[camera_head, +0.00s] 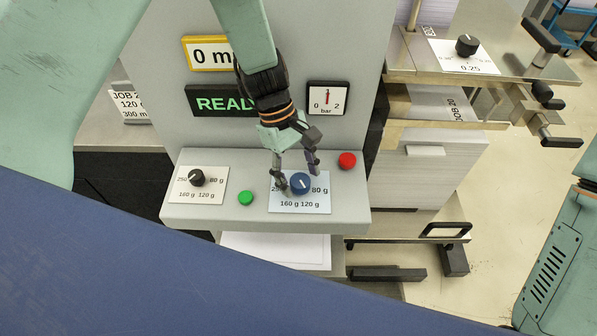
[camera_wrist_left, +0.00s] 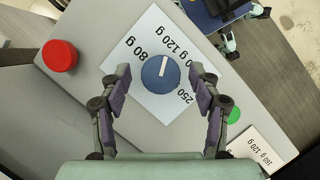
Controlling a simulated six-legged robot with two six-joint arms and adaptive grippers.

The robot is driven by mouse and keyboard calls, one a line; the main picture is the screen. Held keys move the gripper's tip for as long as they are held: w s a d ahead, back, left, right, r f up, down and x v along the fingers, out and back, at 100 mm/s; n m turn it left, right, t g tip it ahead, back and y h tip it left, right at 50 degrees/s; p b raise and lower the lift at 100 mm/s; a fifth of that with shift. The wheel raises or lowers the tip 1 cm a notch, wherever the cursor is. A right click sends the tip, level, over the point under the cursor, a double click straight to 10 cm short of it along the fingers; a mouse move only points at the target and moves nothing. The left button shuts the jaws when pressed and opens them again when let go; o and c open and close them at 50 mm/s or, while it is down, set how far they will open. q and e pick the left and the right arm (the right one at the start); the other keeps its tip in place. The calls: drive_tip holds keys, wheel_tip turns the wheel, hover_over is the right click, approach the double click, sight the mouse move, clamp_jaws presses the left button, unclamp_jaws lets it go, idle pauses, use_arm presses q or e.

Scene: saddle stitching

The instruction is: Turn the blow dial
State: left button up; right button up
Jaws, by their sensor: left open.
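A blue dial (camera_head: 300,184) with a white pointer mark sits on a white label plate (camera_head: 318,206) marked 250, 80 g, 160 g and 120 g, on the right part of the sloped grey panel. My left gripper (camera_head: 298,179) is open right at the dial, with one finger on either side. In the left wrist view the blue dial (camera_wrist_left: 160,74) lies between and beyond the two spread fingers, and its pointer points almost straight up. A gap shows between each finger and the dial. My right gripper is not in view.
A black dial (camera_head: 197,178) and a green button (camera_head: 246,198) sit to the left on the panel (camera_head: 230,216). A red button (camera_head: 347,160) is close on the right. A pressure gauge (camera_head: 328,98) and a READY display (camera_head: 215,101) are on the wall behind.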

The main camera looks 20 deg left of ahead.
sight(299, 179)
use_arm(q)
wheel_tip(299, 179, up, 10)
idle(0.5)
drive_tip(key=shift+f, duration=0.1)
idle(0.4)
